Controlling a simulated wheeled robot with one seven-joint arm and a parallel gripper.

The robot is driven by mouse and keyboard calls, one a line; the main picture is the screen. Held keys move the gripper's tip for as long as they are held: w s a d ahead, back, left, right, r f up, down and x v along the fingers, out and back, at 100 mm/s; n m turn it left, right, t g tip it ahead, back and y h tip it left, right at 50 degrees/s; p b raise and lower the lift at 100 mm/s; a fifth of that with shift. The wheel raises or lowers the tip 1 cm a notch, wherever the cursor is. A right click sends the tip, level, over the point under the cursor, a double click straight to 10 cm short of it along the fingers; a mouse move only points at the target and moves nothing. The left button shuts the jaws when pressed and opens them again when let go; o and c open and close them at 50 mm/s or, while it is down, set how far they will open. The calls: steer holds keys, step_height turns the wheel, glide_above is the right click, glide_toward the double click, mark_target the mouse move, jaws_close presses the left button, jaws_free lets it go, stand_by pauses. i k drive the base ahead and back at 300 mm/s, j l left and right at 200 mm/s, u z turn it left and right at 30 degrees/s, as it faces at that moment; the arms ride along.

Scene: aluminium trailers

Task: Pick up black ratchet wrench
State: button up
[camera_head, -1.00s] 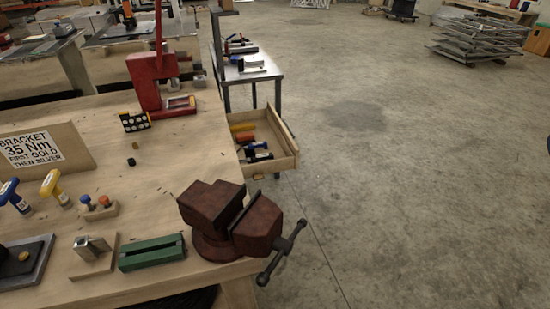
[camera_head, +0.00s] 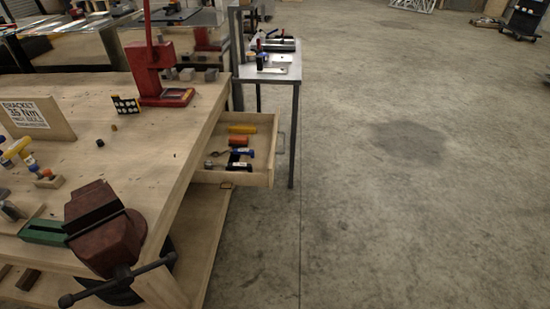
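An open drawer (camera_head: 268,150) sticks out from the right side of the wooden workbench. Inside it lie a yellow-orange tool (camera_head: 243,129), an orange-red tool (camera_head: 238,141), a blue-handled tool (camera_head: 240,152) and a dark, mostly black tool (camera_head: 238,167) nearest the front. The dark tool may be the black ratchet wrench, but it is too small to tell. My gripper is not in view.
A red-brown vise (camera_head: 105,228) with a protruding handle sits at the bench's near corner. A red press (camera_head: 152,70) stands on the workbench (camera_head: 150,145). A metal side table (camera_head: 268,72) with tools stands behind the drawer.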

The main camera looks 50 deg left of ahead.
mark_target(209, 165)
steer(key=i+l+u, duration=0.15)
steer(key=i, duration=0.3)
steer(key=i+l+u, duration=0.15)
steer(key=i, duration=0.3)
steer(key=i+u, duration=0.2)
steer(key=u, duration=0.2)
steer(key=i+u, duration=0.45)
steer(key=u, duration=0.3)
steer(key=i+l+u, duration=0.2)
steer(key=u, duration=0.2)
steer(key=i+l+u, duration=0.1)
steer(key=i+u, duration=0.2)
steer(key=u, duration=0.15)
steer(key=i+l+u, duration=0.2)
steer(key=u, duration=0.2)
steer(key=i+l+u, duration=0.25)
steer(key=u, duration=0.2)
steer(key=i+l+u, duration=0.15)
steer(key=l+u, duration=0.25)
steer(key=i+l+u, duration=0.15)
steer(key=l, duration=0.15)
steer(key=i+l+u, duration=0.1)
steer(key=l, duration=0.25)
